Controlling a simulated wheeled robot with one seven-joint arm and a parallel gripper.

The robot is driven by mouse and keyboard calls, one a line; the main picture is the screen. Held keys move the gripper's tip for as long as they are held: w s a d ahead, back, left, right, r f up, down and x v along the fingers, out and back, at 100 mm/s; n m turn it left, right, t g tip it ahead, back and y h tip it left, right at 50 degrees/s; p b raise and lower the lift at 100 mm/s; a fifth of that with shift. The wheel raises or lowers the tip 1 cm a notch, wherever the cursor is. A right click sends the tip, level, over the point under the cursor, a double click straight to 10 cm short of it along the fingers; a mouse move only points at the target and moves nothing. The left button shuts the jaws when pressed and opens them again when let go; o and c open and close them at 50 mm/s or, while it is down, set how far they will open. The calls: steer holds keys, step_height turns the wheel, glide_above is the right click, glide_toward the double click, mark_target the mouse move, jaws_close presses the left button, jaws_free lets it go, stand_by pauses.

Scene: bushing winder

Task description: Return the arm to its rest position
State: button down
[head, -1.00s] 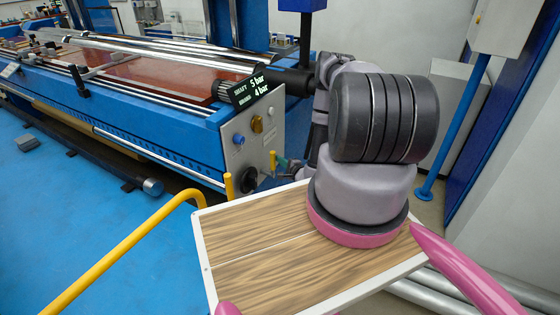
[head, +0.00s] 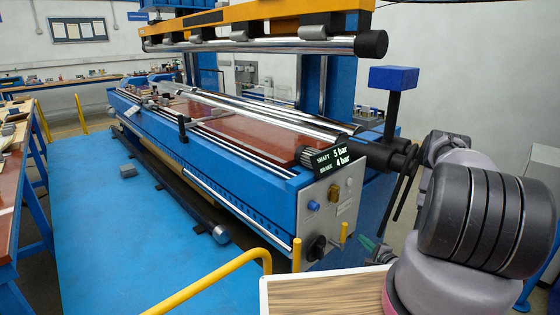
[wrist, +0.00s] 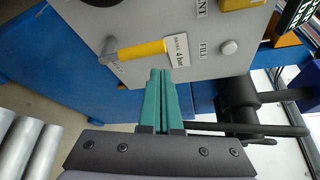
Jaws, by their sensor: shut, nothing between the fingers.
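My gripper (wrist: 161,88) shows in the wrist view with its two teal fingers together and nothing between them. It is in front of the grey control panel (wrist: 200,50), near a yellow-handled valve (wrist: 138,50) labelled brake 4 bar, and looks apart from it. In the head view the teal fingertips (head: 366,243) show small, just right of the yellow lever (head: 343,232) on the panel (head: 322,212).
The blue winder (head: 250,180) with its long shaft runs back left. A black display (head: 330,157) reads shaft 5 bar, brake 4 bar. A yellow rail (head: 215,285) stands in front. The blue floor (head: 110,230) at left is mostly clear. Silver pipes (wrist: 22,148) lie left in the wrist view.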

steer(key=w+a+r+n+g+y, duration=0.2)
steer(key=a+r+y, duration=0.1)
steer(key=r, duration=0.6)
steer(key=w+a+r+n+g+y, duration=0.2)
steer(key=a+r+n+y, duration=0.1)
steer(key=r, duration=0.6)
steer(key=w+a+r+n+g+y, duration=0.1)
steer(key=a+r+n+y, duration=0.2)
steer(key=r, duration=0.6)
steer(key=shift+w+a+g+y, duration=0.2)
steer(key=shift+a+y, duration=0.35)
steer(key=shift+y, duration=0.05)
steer(key=shift+w+a+g+y, duration=0.2)
steer(key=shift+a+y, duration=0.35)
steer(key=shift+y, duration=0.05)
steer(key=s+a+r+n+g+h, duration=0.1)
steer(key=s+a+r+n+g, duration=0.25)
steer(key=r, duration=0.45)
steer(key=s+a+r+n+g, duration=0.3)
steer(key=s+a+r+g, duration=0.15)
steer(key=r, duration=0.25)
steer(key=s+d+r+t+h, duration=0.2)
steer(key=s+d+r+h, duration=0.1)
steer(key=s+r+h, duration=0.3)
steer(key=s+d+r+t+h, duration=0.3)
steer(key=s+r+h, duration=0.2)
steer(key=s+r, duration=0.6)
steer(key=shift+s+r+n+h, duration=0.15)
steer(key=shift+s+n+h, duration=0.25)
steer(key=shift+s, duration=0.65)
